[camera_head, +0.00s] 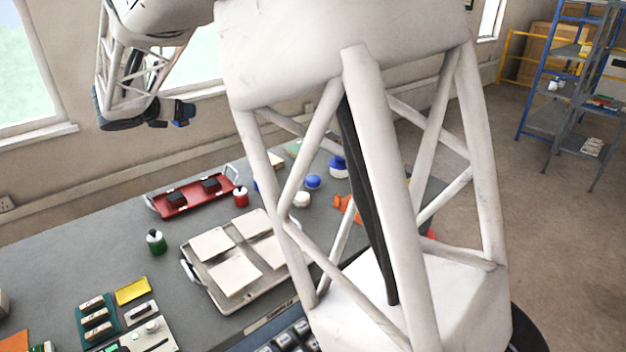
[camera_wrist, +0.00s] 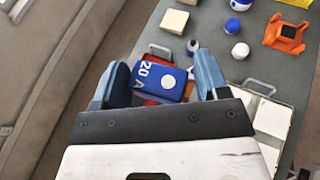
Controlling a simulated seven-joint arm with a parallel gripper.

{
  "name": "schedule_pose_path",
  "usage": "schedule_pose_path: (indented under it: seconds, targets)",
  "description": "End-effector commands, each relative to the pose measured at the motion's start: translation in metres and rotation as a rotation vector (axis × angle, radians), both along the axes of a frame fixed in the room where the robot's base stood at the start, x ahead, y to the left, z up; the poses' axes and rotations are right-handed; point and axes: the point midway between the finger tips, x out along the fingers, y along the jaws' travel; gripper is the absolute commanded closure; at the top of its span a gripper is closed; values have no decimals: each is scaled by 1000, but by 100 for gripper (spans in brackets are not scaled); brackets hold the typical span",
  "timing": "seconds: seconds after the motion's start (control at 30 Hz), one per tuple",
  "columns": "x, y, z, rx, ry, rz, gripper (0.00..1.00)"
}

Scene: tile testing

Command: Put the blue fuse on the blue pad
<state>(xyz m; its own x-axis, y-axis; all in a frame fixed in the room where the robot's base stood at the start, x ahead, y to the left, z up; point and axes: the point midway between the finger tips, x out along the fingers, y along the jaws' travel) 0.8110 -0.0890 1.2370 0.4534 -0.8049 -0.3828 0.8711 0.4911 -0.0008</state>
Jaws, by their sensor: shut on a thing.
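The blue fuse (camera_wrist: 150,84), a block marked "20 A" with a white round spot, sits between the two fingers of my gripper (camera_wrist: 163,66) in the wrist view. The gripper is shut on it. In the head view my gripper (camera_head: 172,113) is at the upper left, high above the bench and in front of the wall and window. The fuse shows there only as a small dark blue shape. I cannot make out a blue pad in either view; my arm hides part of the bench.
A red tray (camera_head: 158,206) with two black blocks lies at the back. A metal tray (camera_head: 190,247) holds several pale tiles. A green bottle (camera_head: 156,242), a red bottle (camera_head: 241,197), a yellow pad (camera_head: 132,290) and a teal fuse holder (camera_head: 83,316) stand around. The left bench surface is mostly clear.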

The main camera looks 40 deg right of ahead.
Motion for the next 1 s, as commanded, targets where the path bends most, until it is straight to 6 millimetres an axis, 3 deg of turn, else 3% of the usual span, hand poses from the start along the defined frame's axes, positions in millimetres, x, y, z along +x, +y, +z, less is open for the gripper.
schedule_pose_path:
  seconds: [0.17, 0.57, 1.0]
  targets:
    - [0, -1, 30, 0, -2, 1, 56]
    - [11, -46, 24, 0, -1, 122, 56]
    - [15, -120, 20, 0, -2, 357, 56]
